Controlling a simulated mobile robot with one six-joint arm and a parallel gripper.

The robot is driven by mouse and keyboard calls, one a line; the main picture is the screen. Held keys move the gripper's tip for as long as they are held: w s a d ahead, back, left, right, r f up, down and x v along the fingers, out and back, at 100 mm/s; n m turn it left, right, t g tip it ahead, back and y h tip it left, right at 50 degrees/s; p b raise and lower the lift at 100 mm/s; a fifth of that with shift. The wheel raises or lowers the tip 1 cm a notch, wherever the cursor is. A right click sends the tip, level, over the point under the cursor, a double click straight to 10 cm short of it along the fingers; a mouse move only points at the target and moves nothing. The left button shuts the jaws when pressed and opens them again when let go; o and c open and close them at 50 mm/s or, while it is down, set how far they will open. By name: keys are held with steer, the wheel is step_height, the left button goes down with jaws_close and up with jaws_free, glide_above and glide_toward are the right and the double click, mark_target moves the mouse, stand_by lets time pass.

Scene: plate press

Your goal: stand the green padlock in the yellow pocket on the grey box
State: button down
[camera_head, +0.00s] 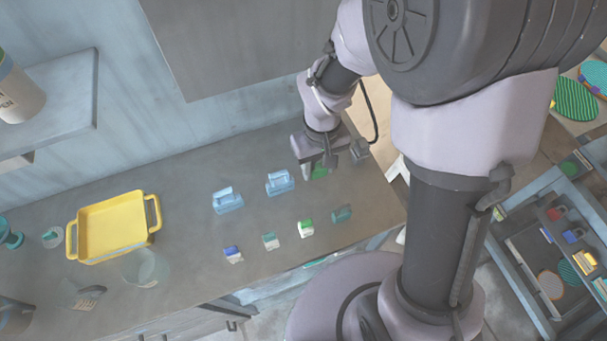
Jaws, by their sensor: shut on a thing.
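My gripper (322,168) is over the right part of the counter, shut on a small green thing. This is the green padlock (320,173), mostly hidden by the jaws; its shackle cannot be made out. Whether it touches the counter cannot be told. At the far right, a grey box-like unit (521,254) holds small coloured pieces. One is a small yellow piece (586,262), apart from my gripper; it is too small to tell whether it is the pocket.
Two light blue holders (227,200) (280,182) stand left of my gripper. In front is a row of several small blocks, one green and white (306,229). A yellow tray (112,229) lies at left.

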mark_target(317, 186)
step_height(317, 186, down, 6)
steer(key=shift+s+r+b, duration=0.15)
steer(key=shift+r+b, duration=0.05)
steer(key=shift+b, duration=0.8)
steer(key=shift+r, duration=0.2)
steer(key=shift+f, duration=0.15)
steer(key=c, duration=0.9)
jaws_free()
steer(key=shift+o, duration=0.2)
